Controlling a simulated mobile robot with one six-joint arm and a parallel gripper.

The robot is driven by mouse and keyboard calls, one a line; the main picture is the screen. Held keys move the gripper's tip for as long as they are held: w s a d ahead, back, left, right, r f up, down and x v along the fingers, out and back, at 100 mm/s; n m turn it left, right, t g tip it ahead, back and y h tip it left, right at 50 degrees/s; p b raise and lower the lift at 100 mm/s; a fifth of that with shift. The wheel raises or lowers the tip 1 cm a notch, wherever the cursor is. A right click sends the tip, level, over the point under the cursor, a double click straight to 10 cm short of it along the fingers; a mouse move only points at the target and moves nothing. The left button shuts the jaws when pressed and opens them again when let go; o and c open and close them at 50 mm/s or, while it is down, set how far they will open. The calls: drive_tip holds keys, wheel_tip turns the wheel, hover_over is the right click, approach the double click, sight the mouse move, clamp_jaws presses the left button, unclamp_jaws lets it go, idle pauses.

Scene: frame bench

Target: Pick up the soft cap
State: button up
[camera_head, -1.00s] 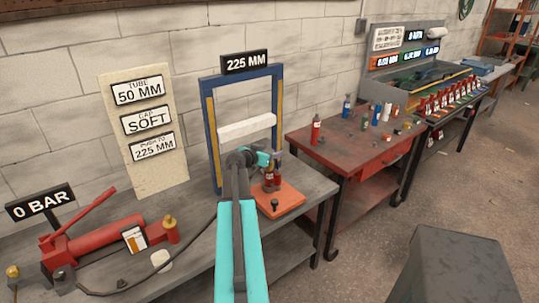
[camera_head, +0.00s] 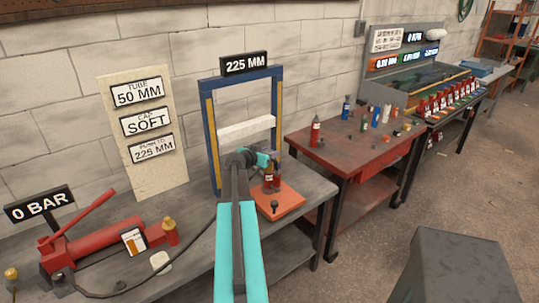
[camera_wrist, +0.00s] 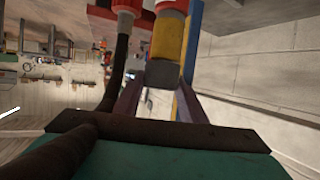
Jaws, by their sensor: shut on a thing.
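My gripper (camera_head: 275,157) is in front of the blue press frame, just above the red parts on the orange base. In the wrist view its two fingers (camera_wrist: 160,104) are shut on a dark grey block (camera_wrist: 163,74), which looks to be the soft cap. Beyond it and in line with it are a yellow cylinder (camera_wrist: 167,40) and a red part (camera_wrist: 172,6). The grey block appears against the yellow cylinder; whether they touch I cannot tell. In the head view the block is hidden or too small to make out.
The blue press frame (camera_head: 208,130) with its white crossbar (camera_head: 246,128) stands close behind my gripper. A black hose (camera_head: 195,238) runs along the bench from the red pump (camera_head: 100,246). The red table (camera_head: 345,150) at right holds bottles and small parts.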

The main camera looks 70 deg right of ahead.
drive_tip(key=shift+r+b, duration=0.7)
drive_tip(key=shift+r, duration=0.8)
drive_tip(key=s+a+r+b, duration=0.1)
drive_tip(key=a+b, duration=0.4)
drive_tip(key=a, duration=0.8)
drive_tip(key=shift+s+a, duration=0.2)
drive_tip(key=shift+s, duration=0.05)
drive_tip(key=shift+b, duration=0.55)
drive_tip(key=b, duration=0.5)
drive_tip(key=shift+a+r, duration=0.1)
drive_tip(key=shift+a, duration=0.3)
drive_tip(key=a+b, duration=0.1)
drive_tip(key=b, duration=0.3)
drive_tip(key=shift+s+a+r, duration=0.1)
drive_tip(key=shift+s, duration=0.05)
drive_tip(key=shift+a+r+b, duration=0.15)
drive_tip(key=shift+a+b, duration=0.05)
drive_tip(key=shift+b, duration=0.5)
